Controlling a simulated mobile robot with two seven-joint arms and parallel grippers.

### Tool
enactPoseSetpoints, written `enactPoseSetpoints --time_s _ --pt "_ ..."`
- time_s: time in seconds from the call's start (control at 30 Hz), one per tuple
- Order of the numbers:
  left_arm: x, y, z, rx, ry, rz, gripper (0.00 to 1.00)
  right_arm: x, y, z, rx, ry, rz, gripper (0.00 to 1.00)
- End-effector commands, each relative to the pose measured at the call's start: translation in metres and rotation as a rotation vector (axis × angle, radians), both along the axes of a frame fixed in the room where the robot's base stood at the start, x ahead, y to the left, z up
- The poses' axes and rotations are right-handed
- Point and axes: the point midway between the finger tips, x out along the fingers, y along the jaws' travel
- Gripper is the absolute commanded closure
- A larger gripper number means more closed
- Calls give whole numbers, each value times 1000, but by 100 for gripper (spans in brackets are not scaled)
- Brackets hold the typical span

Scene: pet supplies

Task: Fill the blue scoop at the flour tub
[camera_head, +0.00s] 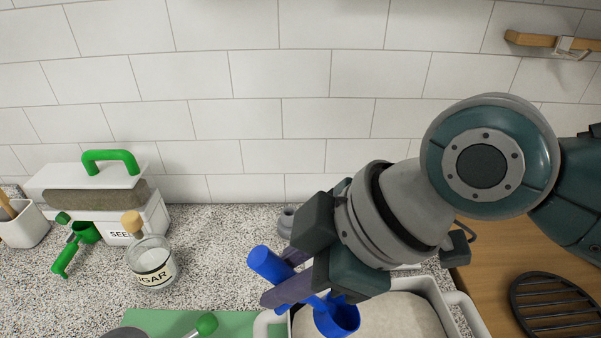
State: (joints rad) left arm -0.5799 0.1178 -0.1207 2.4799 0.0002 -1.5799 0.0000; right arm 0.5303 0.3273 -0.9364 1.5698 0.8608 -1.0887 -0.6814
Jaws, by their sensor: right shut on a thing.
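The blue scoop (338,320) is in my right gripper (284,277). The gripper's two dark fingers are shut around the scoop's handle, and the handle's round end sticks out to the upper left. The scoop's cup is at the lower right of the fingers, over the left part of the white tub (438,296). The tub holds a pale, off-white fill that looks like flour. Part of the tub is hidden behind my right gripper and cut off by the bottom edge. I cannot tell whether the cup touches the fill or holds any. My left gripper is not in view.
A sugar jar (152,264) with a cork stands at left. Behind it are a white seed bin (150,222) with a green-handled lid and a green scoop (66,255). A green mat (160,318) lies in front. A black grate (556,305) lies on wood at right.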

Motion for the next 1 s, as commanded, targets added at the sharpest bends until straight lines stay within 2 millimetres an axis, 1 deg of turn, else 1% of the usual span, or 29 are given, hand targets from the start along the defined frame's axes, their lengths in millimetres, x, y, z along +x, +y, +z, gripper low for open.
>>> enactPoseSetpoints --time_s 0.03,0.4,0.53,1.0 --pt "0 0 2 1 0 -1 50 -1 1 1 5 1 -4 100" --pt "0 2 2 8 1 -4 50 -1 1 0 7 1 -7 100" --pt "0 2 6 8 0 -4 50 -1 1 2 7 1 -9 100" --pt "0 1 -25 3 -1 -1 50 -1 1 -37 7 0 -8 100"
